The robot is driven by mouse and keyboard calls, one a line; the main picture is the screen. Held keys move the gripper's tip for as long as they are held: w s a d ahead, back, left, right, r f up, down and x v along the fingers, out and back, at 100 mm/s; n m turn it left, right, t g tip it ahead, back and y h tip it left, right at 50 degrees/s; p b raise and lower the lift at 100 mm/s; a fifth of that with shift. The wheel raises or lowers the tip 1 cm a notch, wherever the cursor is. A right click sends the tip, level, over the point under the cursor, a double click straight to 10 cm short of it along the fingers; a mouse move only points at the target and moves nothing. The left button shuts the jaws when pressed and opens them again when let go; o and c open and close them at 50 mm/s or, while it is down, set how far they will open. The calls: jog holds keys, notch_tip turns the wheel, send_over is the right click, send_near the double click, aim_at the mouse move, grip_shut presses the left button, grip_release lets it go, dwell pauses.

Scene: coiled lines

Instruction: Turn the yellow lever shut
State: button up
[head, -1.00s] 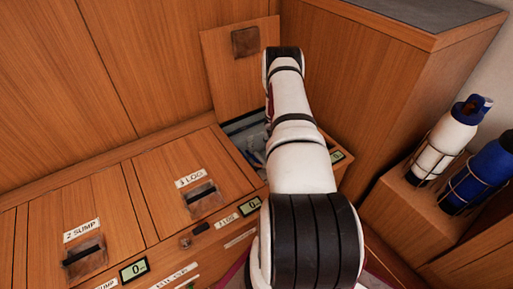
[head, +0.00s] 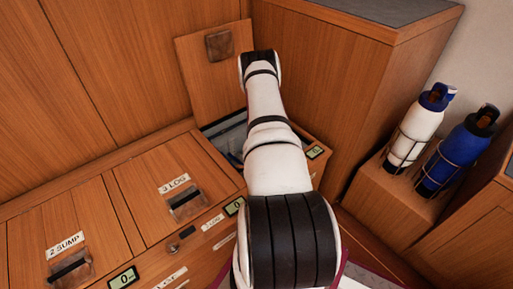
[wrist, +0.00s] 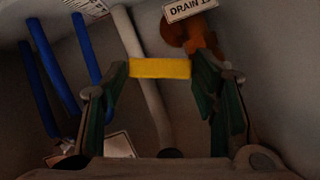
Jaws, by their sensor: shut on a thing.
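The yellow lever (wrist: 160,68) shows in the wrist view as a flat yellow bar lying crosswise between my gripper's fingertips. My gripper (wrist: 160,82) is shut on it, one green-padded finger at each end. A white pipe (wrist: 143,85) runs behind the lever. The lever's pivot is hidden from view. In the head view my arm reaches into an open compartment (head: 228,132) at the back, and my arm hides the gripper and the lever there.
In the wrist view, blue hoses (wrist: 50,72) stand on the left and an orange-brown fitting (wrist: 192,36) sits under a "DRAIN" label (wrist: 188,9). The raised lid (head: 213,68) leans behind the compartment. Closed lids (head: 172,185) lie to the left; bottles (head: 413,130) stand right.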

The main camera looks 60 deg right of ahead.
jog(key=shift+s+f, duration=0.15)
jog(key=shift+f, duration=0.05)
jog(key=o, duration=1.7)
jog(key=shift+r, duration=0.2)
jog(key=v, duration=1.1)
jog(key=shift+r, duration=0.35)
